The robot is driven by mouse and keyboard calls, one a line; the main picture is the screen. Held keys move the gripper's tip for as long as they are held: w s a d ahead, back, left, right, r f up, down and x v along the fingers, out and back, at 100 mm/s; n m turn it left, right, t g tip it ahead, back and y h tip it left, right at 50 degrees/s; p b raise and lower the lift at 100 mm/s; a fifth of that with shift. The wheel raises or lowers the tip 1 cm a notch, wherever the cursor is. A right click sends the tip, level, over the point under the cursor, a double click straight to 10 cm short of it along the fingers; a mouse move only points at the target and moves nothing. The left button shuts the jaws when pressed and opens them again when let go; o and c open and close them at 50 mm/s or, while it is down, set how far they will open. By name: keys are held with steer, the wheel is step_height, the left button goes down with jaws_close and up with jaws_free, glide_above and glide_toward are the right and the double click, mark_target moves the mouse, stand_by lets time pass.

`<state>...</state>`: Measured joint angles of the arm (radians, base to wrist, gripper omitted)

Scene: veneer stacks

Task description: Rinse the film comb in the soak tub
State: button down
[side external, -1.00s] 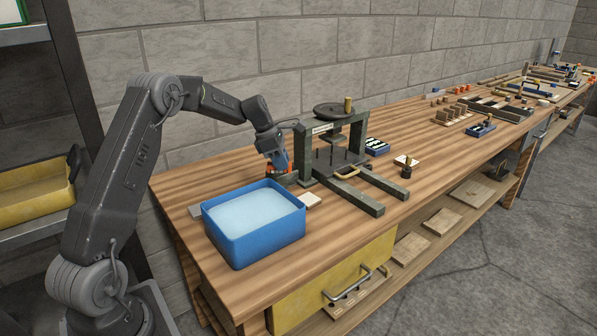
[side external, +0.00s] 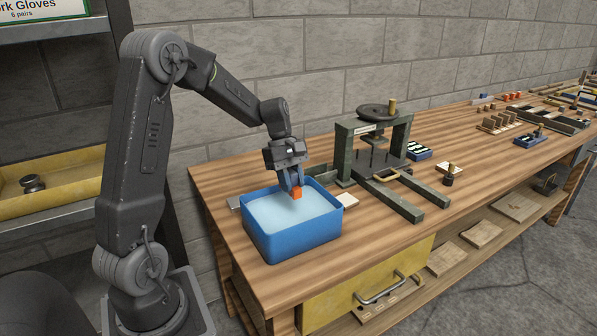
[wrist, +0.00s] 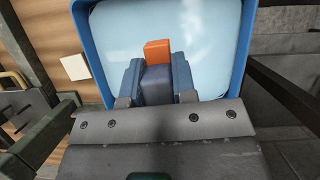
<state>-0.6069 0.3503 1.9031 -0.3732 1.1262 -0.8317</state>
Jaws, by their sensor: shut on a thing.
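The film comb appears as an orange block (side external: 296,193) at the tip of my gripper (side external: 290,181). In the wrist view the orange end (wrist: 157,51) sticks out beyond a blue-grey part between the two fingers of my gripper (wrist: 156,76). My gripper is shut on it and points down. The soak tub (side external: 290,243) is blue and filled with pale liquid; its rim (wrist: 88,45) also shows in the wrist view. The comb is over the liquid, toward the tub's back side. I cannot tell whether its tip touches the surface.
A dark green press (side external: 345,155) with a round handwheel stands right of the tub on the wooden bench (side external: 270,272). A small pale block (side external: 348,200) lies close to the tub's right side. Small trays and parts lie farther along. A yellow drawer (side external: 340,284) is below.

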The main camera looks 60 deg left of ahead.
mark_target(293, 173)
steer(key=shift+f, duration=3.7)
steer(key=shift+r, duration=0.1)
steer(key=shift+r, duration=5.45)
